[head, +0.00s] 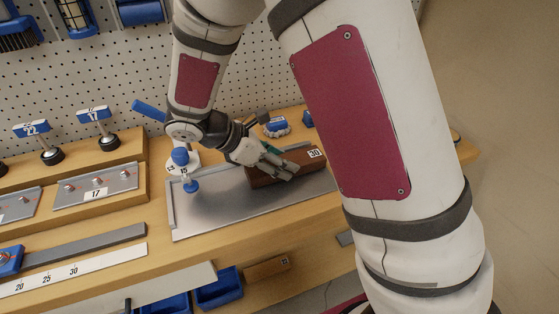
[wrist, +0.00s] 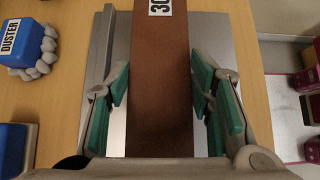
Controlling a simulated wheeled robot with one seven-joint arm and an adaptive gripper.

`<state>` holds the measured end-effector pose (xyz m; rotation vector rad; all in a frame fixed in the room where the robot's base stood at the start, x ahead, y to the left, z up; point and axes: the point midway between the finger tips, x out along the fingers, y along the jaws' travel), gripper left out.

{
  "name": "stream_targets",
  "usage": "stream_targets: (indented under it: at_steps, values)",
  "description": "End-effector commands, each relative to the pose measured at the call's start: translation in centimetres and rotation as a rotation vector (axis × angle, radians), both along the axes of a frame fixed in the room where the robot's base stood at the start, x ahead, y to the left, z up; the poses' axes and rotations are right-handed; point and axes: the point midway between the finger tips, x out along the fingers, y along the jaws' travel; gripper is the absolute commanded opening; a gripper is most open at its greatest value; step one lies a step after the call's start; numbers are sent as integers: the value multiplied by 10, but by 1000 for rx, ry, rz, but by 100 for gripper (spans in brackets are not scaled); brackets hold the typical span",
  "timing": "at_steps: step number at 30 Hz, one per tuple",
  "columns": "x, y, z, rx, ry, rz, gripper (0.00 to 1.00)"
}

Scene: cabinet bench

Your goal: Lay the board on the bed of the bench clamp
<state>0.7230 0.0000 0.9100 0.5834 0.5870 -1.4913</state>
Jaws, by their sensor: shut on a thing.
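The board (head: 308,170) is a long brown block with a white "30" label. My gripper (head: 282,166) is shut on it, with the green finger pads on both sides of the board (wrist: 162,85) in the wrist view. The bench clamp has a grey metal bed (head: 215,217) with a raised strip along its back edge and a blue-knobbed clamp (head: 190,186) at its left end. The board is over the right part of the bed, roughly in line with the strip (wrist: 97,65). I cannot tell whether it touches the bed. My gripper hides part of the board.
A blue duster (head: 275,125) with grey bristles stands behind the bed. Numbered blue-topped stands (head: 94,118) and metal plates (head: 95,187) are to the left. Blue bins (head: 218,289) sit below the bench front. The bed's left part is clear.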

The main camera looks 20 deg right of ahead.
Motion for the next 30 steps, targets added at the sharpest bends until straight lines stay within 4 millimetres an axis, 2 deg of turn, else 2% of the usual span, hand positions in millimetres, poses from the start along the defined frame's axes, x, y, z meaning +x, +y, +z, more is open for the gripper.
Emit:
stream_targets:
  at_steps: [11,12,14,25,30]
  values:
    - [0,0,-6,0,-1,0,9]
    - [0,0,-5,1,-1,0,55]
    - [0,0,-5,1,-1,0,68]
    - [0,0,-2,1,-2,-1,68]
    - [0,15,11,2,-3,2,68]
